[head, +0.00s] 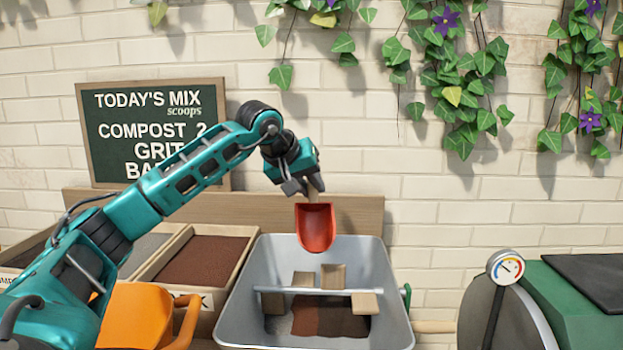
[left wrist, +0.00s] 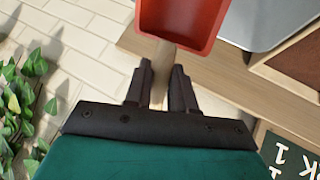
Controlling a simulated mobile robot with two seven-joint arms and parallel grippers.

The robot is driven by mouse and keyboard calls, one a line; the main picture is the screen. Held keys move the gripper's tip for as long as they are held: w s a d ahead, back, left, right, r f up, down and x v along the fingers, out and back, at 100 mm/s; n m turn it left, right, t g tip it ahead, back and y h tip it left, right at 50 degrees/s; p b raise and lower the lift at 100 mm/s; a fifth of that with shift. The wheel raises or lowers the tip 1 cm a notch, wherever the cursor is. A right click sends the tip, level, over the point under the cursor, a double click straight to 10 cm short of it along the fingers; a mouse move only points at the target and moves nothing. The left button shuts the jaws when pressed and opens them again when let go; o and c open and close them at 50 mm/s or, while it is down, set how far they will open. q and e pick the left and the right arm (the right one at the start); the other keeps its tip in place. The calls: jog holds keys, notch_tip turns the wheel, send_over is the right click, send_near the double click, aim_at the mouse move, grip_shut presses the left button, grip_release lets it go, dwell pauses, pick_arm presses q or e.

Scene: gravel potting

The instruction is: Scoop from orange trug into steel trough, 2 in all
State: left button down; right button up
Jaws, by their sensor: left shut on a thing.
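A red scoop (head: 316,228) with a wooden handle is held above the back part of the steel trough (head: 242,300). My left gripper (head: 303,187) is shut on the scoop's handle, and the scoop's bowl hangs tilted downward. In the left wrist view the scoop (left wrist: 180,20) shows beyond the fingers (left wrist: 160,88); the visible part of its bowl looks empty. The orange trug (head: 137,315) stands at the lower left, partly hidden by my left arm. My right gripper does not show.
A wooden bin of brown material (head: 175,235) stands left of the trough. A metal bar (head: 320,291) spans the trough. A dial gauge (head: 507,267) and a green drum machine stand at right. A chalkboard (head: 155,130) leans at the back wall.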

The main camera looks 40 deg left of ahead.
pick_arm(q)
jog(key=shift+w+a+f+g+h+p, duration=0.3)
jog(key=shift+g+h+p, duration=0.2)
jog(key=shift+p, duration=0.4)
jog(key=g+p, duration=0.1)
jog(key=w+a+f+n+h+p, duration=0.1)
jog(key=shift+f+g+p, duration=0.25)
jog(key=shift+g+p, duration=0.1)
jog(key=shift+g, duration=0.05)
jog(key=shift+w+a+f+g+h+p, duration=0.2)
jog(key=shift+f+g+h+p, duration=0.25)
jog(key=shift+h+p, duration=0.3)
jog(key=shift+w+a+f+n+g+h+p, duration=0.1)
jog(key=shift+a+f+n+g+h+p, duration=0.1)
jog(key=shift+f+h+p, duration=0.25)
jog(key=shift+w+a+f+n+g+h+p, duration=0.1)
jog(key=shift+f+n+g+p, duration=0.1)
jog(key=shift+p, duration=0.35)
jog(key=shift+w+a+f+g+h, duration=0.25)
jog(key=shift+f+g+h, duration=0.1)
jog(key=shift+f, duration=0.2)
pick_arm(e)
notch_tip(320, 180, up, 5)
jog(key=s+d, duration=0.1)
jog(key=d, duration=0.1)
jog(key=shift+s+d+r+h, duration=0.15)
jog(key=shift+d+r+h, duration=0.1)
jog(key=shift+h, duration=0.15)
pick_arm(q)
jog(key=shift+d+f, duration=0.1)
